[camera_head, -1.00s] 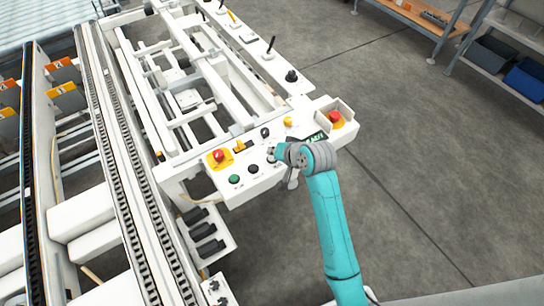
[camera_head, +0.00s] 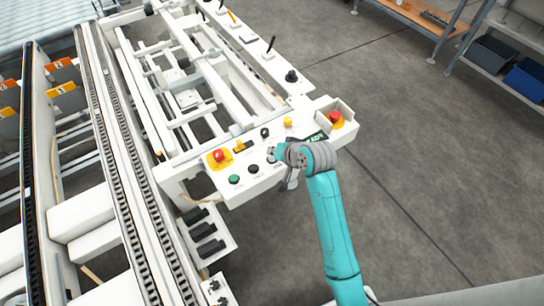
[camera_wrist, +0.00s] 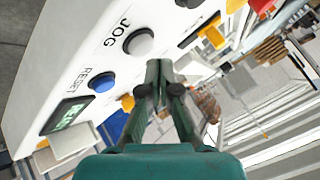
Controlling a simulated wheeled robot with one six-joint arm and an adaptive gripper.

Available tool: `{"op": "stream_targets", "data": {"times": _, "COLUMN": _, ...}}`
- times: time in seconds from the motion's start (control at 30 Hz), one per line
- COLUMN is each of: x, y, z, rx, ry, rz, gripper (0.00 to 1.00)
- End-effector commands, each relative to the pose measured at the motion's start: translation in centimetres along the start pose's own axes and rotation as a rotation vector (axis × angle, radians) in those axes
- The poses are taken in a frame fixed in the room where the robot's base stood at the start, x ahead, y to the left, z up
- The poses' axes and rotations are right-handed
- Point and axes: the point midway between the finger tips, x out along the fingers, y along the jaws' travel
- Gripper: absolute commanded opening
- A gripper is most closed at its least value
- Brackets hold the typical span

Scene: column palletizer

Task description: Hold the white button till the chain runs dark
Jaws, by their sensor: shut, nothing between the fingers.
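The white button (camera_wrist: 139,42), marked JOG, sits in a dark ring on the white panel in the wrist view. My gripper (camera_wrist: 160,78) is shut and empty, its tips just below and right of the button in that picture. The button's face shows uncovered; I cannot tell whether the tips touch the panel.
A blue RESET button (camera_wrist: 102,80) and a green-lit display (camera_wrist: 66,116) lie beside the JOG button. The panel also carries red stop buttons (camera_head: 218,155), a green button (camera_head: 234,179) and a yellow one (camera_head: 288,122). Open floor (camera_head: 420,170) lies to the right.

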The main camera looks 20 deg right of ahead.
Motion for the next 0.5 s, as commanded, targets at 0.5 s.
{"op": "stream_targets", "data": {"times": 0.5, "x": 0.52, "y": 0.39, "z": 0.4, "rx": 0.0, "ry": 0.0, "rz": 0.0, "gripper": 0.0}}
